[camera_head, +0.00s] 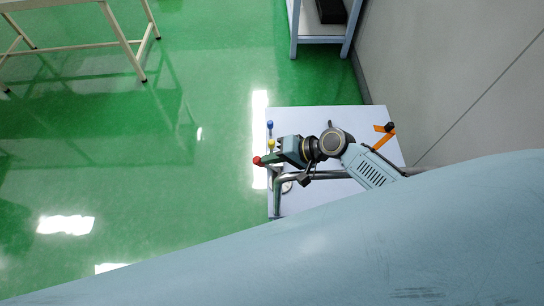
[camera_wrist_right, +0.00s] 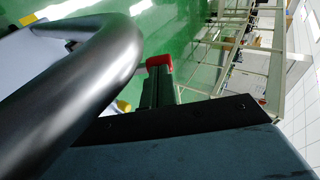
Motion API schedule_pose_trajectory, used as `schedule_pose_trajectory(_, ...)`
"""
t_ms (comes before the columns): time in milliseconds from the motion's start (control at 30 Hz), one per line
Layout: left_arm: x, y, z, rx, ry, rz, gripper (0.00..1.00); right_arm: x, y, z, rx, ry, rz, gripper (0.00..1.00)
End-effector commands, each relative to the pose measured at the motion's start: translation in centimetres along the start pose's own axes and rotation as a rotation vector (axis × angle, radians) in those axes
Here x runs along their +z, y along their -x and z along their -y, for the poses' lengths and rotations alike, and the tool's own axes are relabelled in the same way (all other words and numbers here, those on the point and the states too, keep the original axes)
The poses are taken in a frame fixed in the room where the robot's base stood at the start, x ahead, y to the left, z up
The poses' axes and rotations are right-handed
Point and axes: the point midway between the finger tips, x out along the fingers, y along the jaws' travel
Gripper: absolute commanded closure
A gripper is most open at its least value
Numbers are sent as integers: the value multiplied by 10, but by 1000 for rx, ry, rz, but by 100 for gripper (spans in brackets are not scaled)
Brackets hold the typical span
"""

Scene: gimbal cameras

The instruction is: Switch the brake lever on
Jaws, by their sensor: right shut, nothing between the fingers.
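A white panel (camera_head: 300,118) carries a blue knob (camera_head: 270,125) and a yellow knob (camera_head: 271,142) along its left edge. A red knob-like end (camera_head: 256,160) shows just left of them, at the fingertips of my right gripper (camera_head: 265,158). The right gripper is shut and empty, pointing left over the panel edge. In the right wrist view the fingers (camera_wrist_right: 158,88) end at a red cap (camera_wrist_right: 159,61); contact cannot be told. Which piece is the brake lever is unclear. My left gripper is not in view.
A bent grey metal bar (camera_head: 310,175) runs beside the right gripper and looms close in the wrist view (camera_wrist_right: 90,75). An orange piece (camera_head: 382,139) sits at the panel's right. A wall is at right; open green floor lies left.

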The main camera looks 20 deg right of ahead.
Motion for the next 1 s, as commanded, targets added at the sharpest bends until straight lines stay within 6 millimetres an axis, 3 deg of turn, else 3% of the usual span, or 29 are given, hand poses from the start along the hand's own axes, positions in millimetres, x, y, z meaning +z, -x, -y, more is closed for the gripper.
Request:
schedule_pose_trajectory(167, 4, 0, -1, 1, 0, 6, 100, 0, -5, 3, -1, 0, 0, 100)
schedule_pose_trajectory(433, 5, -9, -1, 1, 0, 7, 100, 6, -40, 11, -2, 0, 1, 100)
schedule_pose_trajectory(1000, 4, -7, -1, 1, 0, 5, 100, 6, -33, 7, 2, -1, 3, 100)
